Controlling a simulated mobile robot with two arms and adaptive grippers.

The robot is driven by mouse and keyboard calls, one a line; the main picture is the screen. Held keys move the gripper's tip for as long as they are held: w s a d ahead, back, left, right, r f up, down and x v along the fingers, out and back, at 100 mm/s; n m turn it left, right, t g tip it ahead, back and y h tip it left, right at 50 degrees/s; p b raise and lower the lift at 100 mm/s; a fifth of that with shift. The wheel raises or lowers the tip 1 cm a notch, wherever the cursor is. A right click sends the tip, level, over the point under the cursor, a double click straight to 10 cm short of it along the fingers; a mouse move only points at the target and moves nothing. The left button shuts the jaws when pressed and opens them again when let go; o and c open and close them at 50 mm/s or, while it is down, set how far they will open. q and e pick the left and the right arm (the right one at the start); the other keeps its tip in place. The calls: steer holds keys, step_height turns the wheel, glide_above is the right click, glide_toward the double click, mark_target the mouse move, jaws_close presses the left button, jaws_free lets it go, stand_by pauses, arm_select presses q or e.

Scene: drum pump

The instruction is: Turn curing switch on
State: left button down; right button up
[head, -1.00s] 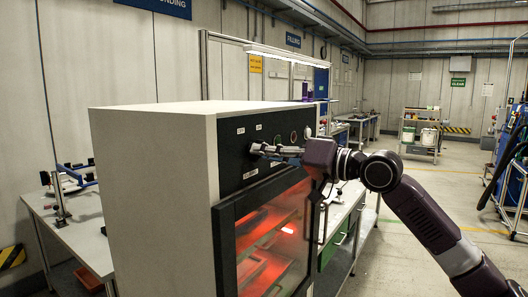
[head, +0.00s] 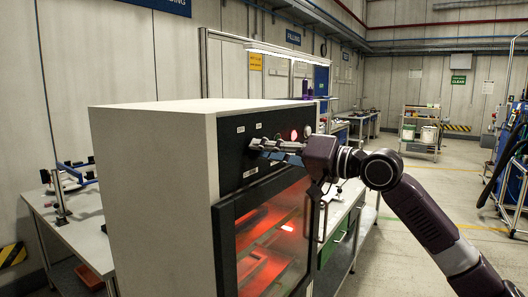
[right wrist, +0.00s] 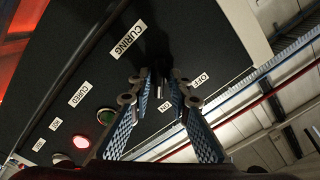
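The curing switch (right wrist: 158,84) is a small grey and dark knob on the black panel, beside the ON and OFF labels and below the CURING label (right wrist: 128,39). In the right wrist view my right gripper (right wrist: 159,76) has its two blue-padded fingers on either side of the knob. Whether the pads press on it cannot be made out. In the head view my right gripper (head: 258,146) is at the panel (head: 238,170), its fingers hiding the switch. A red lamp (right wrist: 107,116) glows on the panel. My left gripper is not in view.
The switch panel is on a large grey cabinet (head: 155,180) with a glass door (head: 265,245), glowing orange-red inside. A green lamp (right wrist: 82,141) is beside the red one. A table (head: 85,225) stands behind at left. Open floor lies to the right.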

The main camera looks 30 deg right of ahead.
steer(key=shift+o, duration=0.7)
steer(key=shift+f, duration=0.15)
steer(key=v, duration=1.2)
steer(key=shift+d, duration=0.1)
